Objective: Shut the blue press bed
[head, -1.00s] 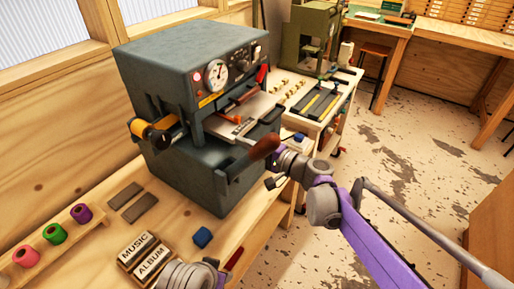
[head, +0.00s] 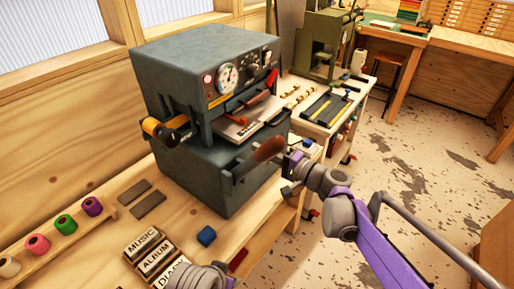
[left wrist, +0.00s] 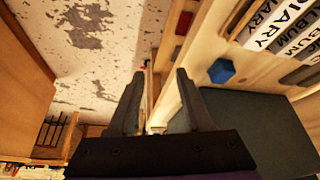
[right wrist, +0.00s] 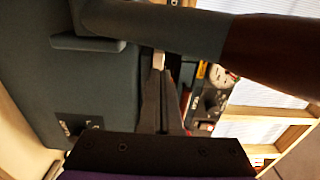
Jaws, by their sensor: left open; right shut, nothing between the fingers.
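The press (head: 205,85) is a dark blue-grey machine on the wooden bench. My right gripper (head: 291,172) is shut and empty, right beside the handle and the bed's front. In the right wrist view its fingertips (right wrist: 160,70) point at the bed's grey bar (right wrist: 150,30); contact is unclear. My left gripper (left wrist: 157,85) is open and empty, low over the bench front; its fingers are cut off in the head view.
A blue block (head: 206,236) and lettered blocks (head: 155,260) lie before the press. Coloured foil rolls (head: 65,224) stand on a rack at left. A second table (head: 325,112) with tools is behind right. The floor (head: 420,165) at right is clear.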

